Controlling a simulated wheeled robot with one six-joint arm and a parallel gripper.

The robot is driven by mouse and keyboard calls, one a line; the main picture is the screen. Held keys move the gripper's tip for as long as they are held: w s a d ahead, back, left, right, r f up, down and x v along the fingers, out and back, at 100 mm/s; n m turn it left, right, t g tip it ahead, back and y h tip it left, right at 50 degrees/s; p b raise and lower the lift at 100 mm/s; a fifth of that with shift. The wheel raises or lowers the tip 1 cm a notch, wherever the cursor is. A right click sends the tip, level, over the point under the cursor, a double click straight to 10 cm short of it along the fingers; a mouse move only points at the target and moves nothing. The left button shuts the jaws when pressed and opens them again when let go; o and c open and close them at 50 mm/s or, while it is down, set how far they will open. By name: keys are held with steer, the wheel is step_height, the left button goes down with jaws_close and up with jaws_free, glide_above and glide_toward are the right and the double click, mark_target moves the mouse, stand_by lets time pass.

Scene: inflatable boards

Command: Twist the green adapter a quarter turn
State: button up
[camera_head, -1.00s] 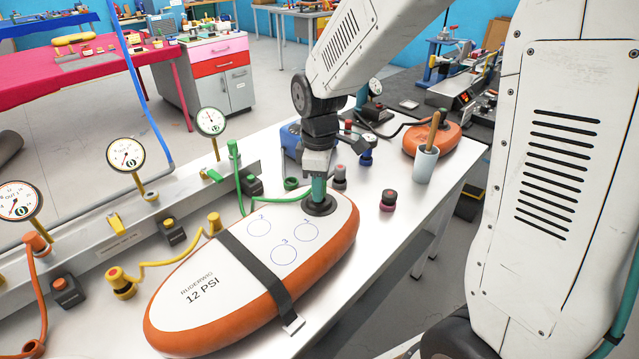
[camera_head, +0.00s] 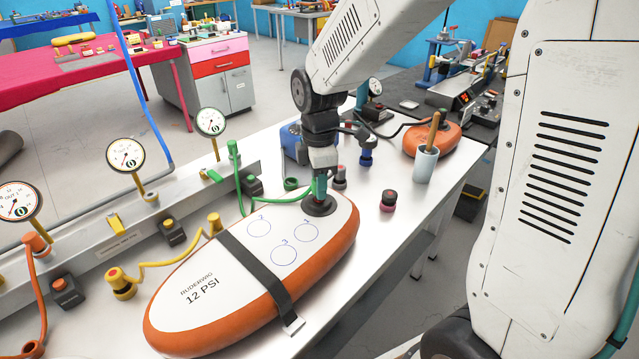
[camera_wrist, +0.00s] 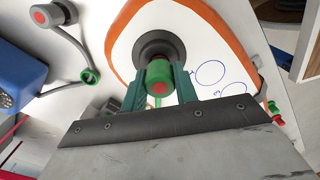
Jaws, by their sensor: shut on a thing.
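The green adapter (camera_wrist: 158,72) has a red centre and sits at the dark round valve (camera_wrist: 152,43) near the end of the orange-and-white board. My gripper (camera_wrist: 159,88) has its two teal fingers on either side of the adapter and is shut on it. In the head view my gripper (camera_head: 321,188) points down at the valve (camera_head: 320,208) and mostly hides the adapter. A green hose (camera_head: 280,199) runs from the rail towards it. The board (camera_head: 215,262) lies on the white bench, crossed by a dark strap (camera_head: 254,266).
Pressure gauges (camera_head: 125,155) stand along the rail at left. A grey cup (camera_head: 425,164) and a smaller orange board (camera_head: 432,138) are farther right. A blue box (camera_head: 295,141) stands behind my wrist.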

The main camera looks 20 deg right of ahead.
steer(key=shift+r, duration=1.25)
steer(key=shift+r, duration=2.05)
